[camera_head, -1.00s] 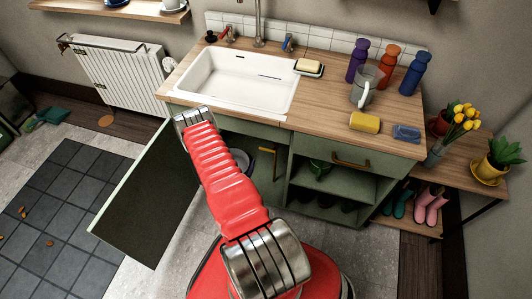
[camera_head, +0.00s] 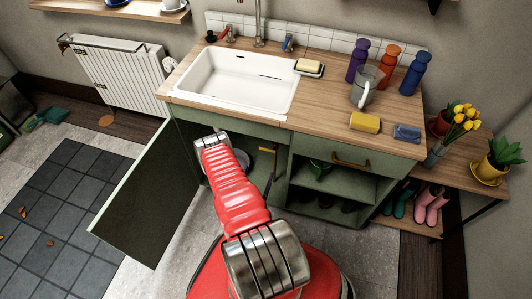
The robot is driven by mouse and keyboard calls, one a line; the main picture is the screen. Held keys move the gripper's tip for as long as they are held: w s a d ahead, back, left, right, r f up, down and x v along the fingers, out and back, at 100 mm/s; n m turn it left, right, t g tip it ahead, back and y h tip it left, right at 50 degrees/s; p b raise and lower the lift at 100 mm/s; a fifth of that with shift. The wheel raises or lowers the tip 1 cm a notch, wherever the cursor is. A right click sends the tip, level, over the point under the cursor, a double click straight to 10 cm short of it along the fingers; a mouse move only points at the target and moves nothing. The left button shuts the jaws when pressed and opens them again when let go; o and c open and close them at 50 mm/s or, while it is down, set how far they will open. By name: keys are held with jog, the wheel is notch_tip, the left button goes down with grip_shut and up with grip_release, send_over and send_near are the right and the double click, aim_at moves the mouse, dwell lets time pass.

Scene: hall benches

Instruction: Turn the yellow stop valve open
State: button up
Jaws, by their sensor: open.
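A small yellow bar (camera_head: 267,150) shows in the open cupboard under the sink, near the right side of the opening. It may be the lever of the yellow stop valve, but it is too small to be sure or to tell how far it is turned. My red arm reaches forward to the front of the cupboard, and its far metal joint is at the opening, left of the yellow bar. My gripper is not visible; it is hidden beyond the arm.
The green cupboard door (camera_head: 148,197) stands open on the left. The white sink (camera_head: 236,82) is set in the wooden worktop above. A drawer with a brass handle (camera_head: 350,163) and open shelves are to the right. A grey round thing (camera_head: 241,160) lies inside the cupboard.

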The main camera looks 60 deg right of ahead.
aim_at(267, 150)
jog(key=d, duration=0.4)
jog(key=w+d, duration=0.1)
jog(key=d, duration=0.4)
jog(key=w+d, duration=0.1)
jog(key=d, duration=0.3)
jog(key=shift+d, duration=0.15)
jog(key=shift+c, duration=0.5)
jog(key=c, duration=1.4)
